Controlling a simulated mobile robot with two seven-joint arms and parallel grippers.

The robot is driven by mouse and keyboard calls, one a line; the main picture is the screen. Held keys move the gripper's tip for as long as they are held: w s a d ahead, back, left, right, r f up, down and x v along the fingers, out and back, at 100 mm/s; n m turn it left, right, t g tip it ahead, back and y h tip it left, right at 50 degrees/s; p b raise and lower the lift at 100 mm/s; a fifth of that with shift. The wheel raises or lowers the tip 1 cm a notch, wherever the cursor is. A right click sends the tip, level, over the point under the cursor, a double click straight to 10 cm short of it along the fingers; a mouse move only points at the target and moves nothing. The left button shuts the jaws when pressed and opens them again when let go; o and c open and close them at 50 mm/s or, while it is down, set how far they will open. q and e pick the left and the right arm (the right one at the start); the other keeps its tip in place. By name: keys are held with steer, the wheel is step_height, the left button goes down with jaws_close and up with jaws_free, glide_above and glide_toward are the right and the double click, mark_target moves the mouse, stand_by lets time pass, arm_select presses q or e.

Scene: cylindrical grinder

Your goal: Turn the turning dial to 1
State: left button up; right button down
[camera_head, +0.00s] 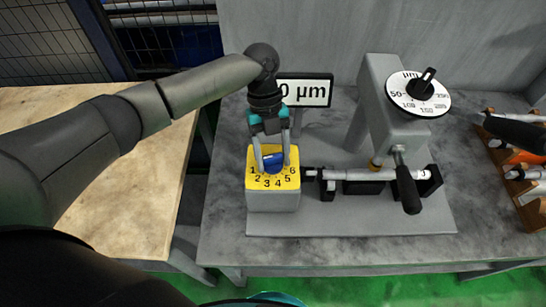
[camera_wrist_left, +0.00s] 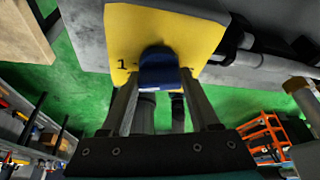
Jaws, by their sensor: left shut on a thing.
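The turning dial is a blue knob (camera_head: 273,166) on a yellow face (camera_head: 258,183) with numbers around it, on top of a grey block. In the head view, 1 is at the left and 6 at the right. My left gripper (camera_head: 272,157) comes down from above, its two fingers shut on the knob's sides. In the left wrist view the blue knob (camera_wrist_left: 158,68) sits between the fingers (camera_wrist_left: 160,82), with the 1 on the yellow face (camera_wrist_left: 125,42) to its left. The knob's pointing direction is not clear. My right gripper is not seen.
Right of the dial is a horizontal shaft (camera_head: 365,175) with a black-handled lever (camera_head: 407,190). A grey column carries a white µm dial (camera_head: 418,94). A µm sign (camera_head: 305,91) stands behind. A wooden rack (camera_head: 526,195) is at the far right. The wooden table (camera_head: 120,215) at left is clear.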

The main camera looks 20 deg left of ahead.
arm_select(q)
steer(key=shift+m, duration=0.3)
steer(key=o, duration=1.3)
steer(key=shift+o, duration=0.2)
steer(key=shift+r, duration=0.1)
steer(key=v, duration=1.5)
steer(key=shift+d, duration=0.15)
